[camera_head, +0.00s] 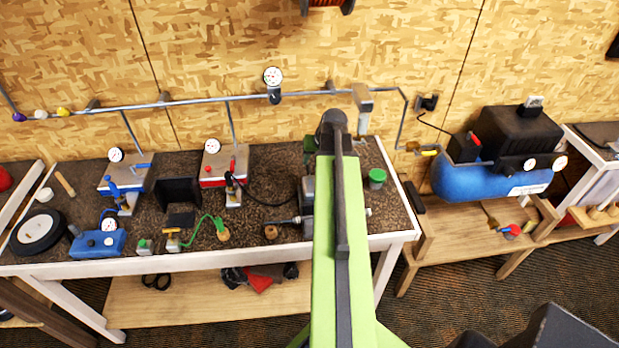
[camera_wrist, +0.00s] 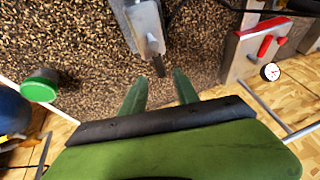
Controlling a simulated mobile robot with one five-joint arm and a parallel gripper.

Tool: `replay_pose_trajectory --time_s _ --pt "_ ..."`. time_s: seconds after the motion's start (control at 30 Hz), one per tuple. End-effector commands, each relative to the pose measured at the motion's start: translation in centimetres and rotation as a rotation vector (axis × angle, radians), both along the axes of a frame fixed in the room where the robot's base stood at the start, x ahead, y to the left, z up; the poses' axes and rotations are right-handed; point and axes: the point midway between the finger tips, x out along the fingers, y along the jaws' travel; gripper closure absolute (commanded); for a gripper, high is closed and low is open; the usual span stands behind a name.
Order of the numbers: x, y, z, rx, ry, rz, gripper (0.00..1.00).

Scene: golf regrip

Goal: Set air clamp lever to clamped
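A grey metal clamp block (camera_wrist: 140,28) shows at the top of the wrist view. A dark, narrow bar, which looks like its lever (camera_wrist: 159,66), points from it toward my fingers. My gripper (camera_wrist: 159,78) has two green fingers spread apart with nothing held between them. The bar's tip lies close to the gap between the fingertips; I cannot tell whether they touch. In the head view the grey clamp block (camera_head: 308,194) shows only partly at the left of my green arm, which hides its lever and my gripper. Whether the lever is clamped I cannot tell.
A green-lidded can (camera_head: 377,177) stands right of my arm on the workbench (camera_head: 150,262). An air pipe (camera_head: 180,101) runs along the wall. A blue compressor (camera_head: 490,180) sits at right.

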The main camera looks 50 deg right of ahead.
Motion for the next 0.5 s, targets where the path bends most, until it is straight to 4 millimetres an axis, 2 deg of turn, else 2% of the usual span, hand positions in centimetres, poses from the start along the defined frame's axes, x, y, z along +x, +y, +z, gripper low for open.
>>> replay_pose_trajectory --time_s 0.03,0.17,0.5 --pt "0.6 -0.3 -2.2 0.000 0.000 0.001 0.63" --pt "1.5 -0.5 -4.0 0.000 0.000 0.000 0.63" --pt "2.0 -0.4 -4.2 0.000 0.000 0.000 0.63"
